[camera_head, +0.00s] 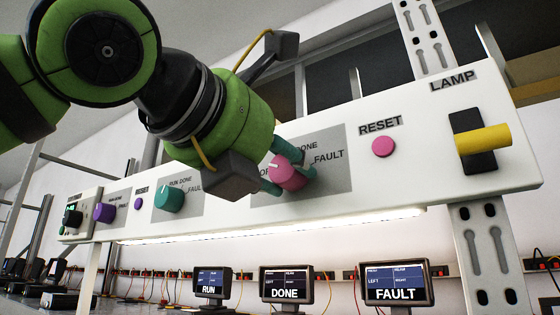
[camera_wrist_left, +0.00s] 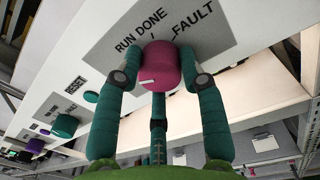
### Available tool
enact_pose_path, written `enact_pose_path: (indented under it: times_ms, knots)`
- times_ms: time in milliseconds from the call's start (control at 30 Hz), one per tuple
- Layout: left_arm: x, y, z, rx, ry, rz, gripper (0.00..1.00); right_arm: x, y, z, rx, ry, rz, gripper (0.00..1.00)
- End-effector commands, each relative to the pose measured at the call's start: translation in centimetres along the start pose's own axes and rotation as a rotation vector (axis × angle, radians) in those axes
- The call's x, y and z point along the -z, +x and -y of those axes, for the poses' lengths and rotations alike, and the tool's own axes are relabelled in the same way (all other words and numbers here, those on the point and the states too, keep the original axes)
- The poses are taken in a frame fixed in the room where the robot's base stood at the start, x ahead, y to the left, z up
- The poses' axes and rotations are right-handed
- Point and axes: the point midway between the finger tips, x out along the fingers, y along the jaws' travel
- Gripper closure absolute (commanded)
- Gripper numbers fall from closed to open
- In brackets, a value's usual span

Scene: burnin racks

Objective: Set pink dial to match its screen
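The pink dial (camera_head: 287,174) sits on a grey plate of the white panel. DONE and FAULT print shows beside it; in the left wrist view RUN, DONE and FAULT are legible. The dial in the left wrist view (camera_wrist_left: 160,68) has a white mark toward the left, away from FAULT. My left gripper (camera_head: 289,172) has its teal fingers on both sides of the dial, seemingly touching it. Below the panel stand three screens: RUN (camera_head: 212,282), DONE (camera_head: 286,284) and FAULT (camera_head: 397,283). Which belongs to the pink dial is not marked. My right gripper is not in view.
A pink RESET button (camera_head: 384,146) and a yellow LAMP lever (camera_head: 484,139) are right of the dial. A teal dial (camera_head: 169,199) and a purple dial (camera_head: 104,213) are farther left. A perforated upright (camera_head: 487,255) stands at the right.

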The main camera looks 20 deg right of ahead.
Motion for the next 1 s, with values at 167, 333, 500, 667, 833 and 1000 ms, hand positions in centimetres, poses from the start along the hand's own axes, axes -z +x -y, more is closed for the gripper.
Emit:
enact_pose_path:
  times_ms: [167, 333, 500, 667, 833, 1000]
  knots:
    - [-0.2, -0.1, -0.1, -0.001, 0.001, 0.007, 0.93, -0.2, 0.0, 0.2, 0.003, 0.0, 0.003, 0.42]
    - [-0.3, -0.1, -0.1, -0.002, 0.024, 0.01, 0.93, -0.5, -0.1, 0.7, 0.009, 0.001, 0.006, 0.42]
    - [-0.4, -0.1, -0.1, -0.003, 0.095, 0.015, 0.93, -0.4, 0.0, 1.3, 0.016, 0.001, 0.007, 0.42]
    - [-0.4, -0.2, -0.1, -0.005, 0.209, 0.022, 0.93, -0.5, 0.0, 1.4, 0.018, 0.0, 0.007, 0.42]
    - [-0.5, -0.2, -0.1, -0.008, 0.365, 0.029, 0.93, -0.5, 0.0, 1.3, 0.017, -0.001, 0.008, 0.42]
    - [-0.5, -0.2, -0.1, -0.011, 0.527, 0.035, 0.93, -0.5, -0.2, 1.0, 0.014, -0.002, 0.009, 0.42]
